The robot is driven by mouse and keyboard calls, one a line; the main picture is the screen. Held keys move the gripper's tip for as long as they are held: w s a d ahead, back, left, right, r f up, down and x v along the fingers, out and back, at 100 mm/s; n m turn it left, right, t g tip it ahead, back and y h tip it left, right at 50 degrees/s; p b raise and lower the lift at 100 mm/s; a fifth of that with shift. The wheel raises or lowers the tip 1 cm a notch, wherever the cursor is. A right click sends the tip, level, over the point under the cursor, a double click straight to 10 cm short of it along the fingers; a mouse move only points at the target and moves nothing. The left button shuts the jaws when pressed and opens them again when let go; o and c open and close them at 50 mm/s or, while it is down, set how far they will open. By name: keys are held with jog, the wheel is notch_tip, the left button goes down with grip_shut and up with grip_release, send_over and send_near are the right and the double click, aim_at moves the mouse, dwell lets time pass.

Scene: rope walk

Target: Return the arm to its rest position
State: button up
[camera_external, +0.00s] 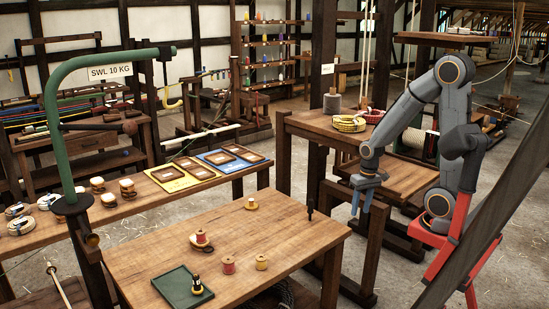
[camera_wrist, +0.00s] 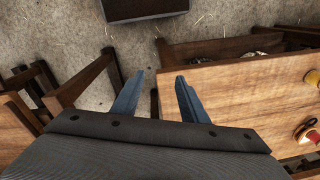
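My gripper (camera_external: 361,203) hangs at the end of my grey arm, pointing down, just beyond the right edge of the front wooden table (camera_external: 300,235). Its two blue fingers are apart with nothing between them. In the wrist view my gripper (camera_wrist: 158,100) shows the same open fingers above a gap between wooden furniture and the floor. My arm is bent, its elbow raised, on a red stand at the right.
The front table holds spools (camera_external: 228,265), a green tray (camera_external: 183,287) and a dark upright peg (camera_external: 310,208). A green hooked post (camera_external: 70,150) stands at the left. A wooden bench (camera_external: 320,125) with coiled rope (camera_external: 348,124) stands behind my gripper. The table's middle is mostly clear.

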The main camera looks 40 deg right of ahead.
jog(key=s+n, duration=0.1)
jog(key=s+d+n, duration=0.1)
jog(key=n, duration=0.1)
jog(key=shift+d+g+h, duration=0.3)
